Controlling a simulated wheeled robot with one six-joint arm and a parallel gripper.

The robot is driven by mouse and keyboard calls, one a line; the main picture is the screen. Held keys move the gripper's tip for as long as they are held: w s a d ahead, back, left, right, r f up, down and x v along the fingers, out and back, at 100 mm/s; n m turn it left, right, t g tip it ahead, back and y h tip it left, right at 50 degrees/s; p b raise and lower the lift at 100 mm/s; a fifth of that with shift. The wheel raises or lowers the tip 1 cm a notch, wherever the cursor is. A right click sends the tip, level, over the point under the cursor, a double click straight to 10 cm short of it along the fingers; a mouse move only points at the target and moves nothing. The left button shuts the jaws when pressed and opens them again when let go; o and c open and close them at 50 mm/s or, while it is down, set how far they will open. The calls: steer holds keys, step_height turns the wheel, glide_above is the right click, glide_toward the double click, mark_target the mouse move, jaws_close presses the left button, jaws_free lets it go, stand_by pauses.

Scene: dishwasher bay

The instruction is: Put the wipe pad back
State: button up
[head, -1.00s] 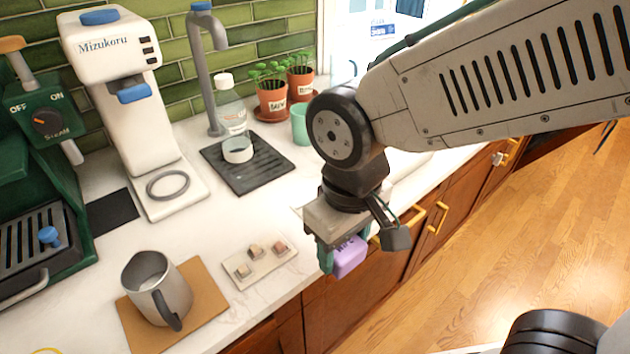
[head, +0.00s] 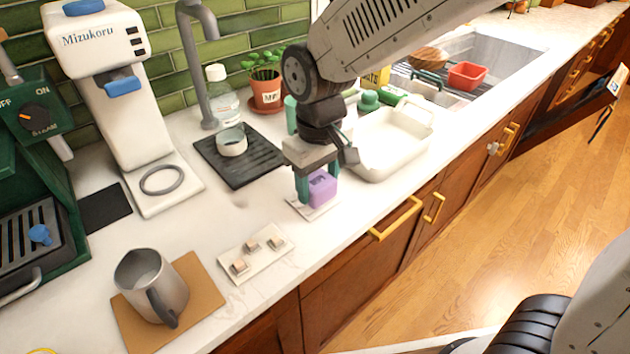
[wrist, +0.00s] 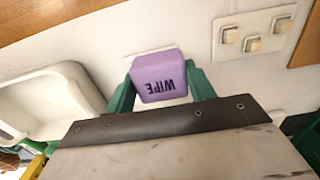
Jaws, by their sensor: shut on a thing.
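The purple wipe pad (head: 322,188), marked "WIPE" in the wrist view (wrist: 160,77), is between the two green fingers of my gripper (head: 314,190). My gripper is shut on it and points down. The pad is over or on a small pale plate (head: 318,211) on the white counter. I cannot tell whether the pad touches the plate. In the wrist view the green fingers stand on both sides of the pad, and the pad hides most of what lies behind it.
A white basin (head: 392,150) stands just right of my gripper. A tray with small blocks (head: 262,266) lies nearer, and a metal pitcher (head: 150,284) stands on a brown mat. A black drip mat (head: 250,172) with a white cup is at the left. The counter's front edge is close.

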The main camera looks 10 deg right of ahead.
mark_target(314, 180)
steer(key=shift+w+a+f, duration=0.1)
steer(key=shift+w+a, duration=0.05)
steer(key=shift+w, duration=0.95)
steer(key=f, duration=0.1)
steer(key=w+f, duration=0.1)
steer(key=shift+w+f, duration=0.15)
steer(key=shift+f, duration=0.15)
steer(key=shift+a+f, duration=0.1)
steer(key=shift+f, duration=0.2)
steer(key=shift+f, duration=0.15)
steer(key=o, duration=1)
steer(key=shift+o, duration=0.2)
step_height(314, 180, up, 8)
steer(key=shift+w, duration=0.25)
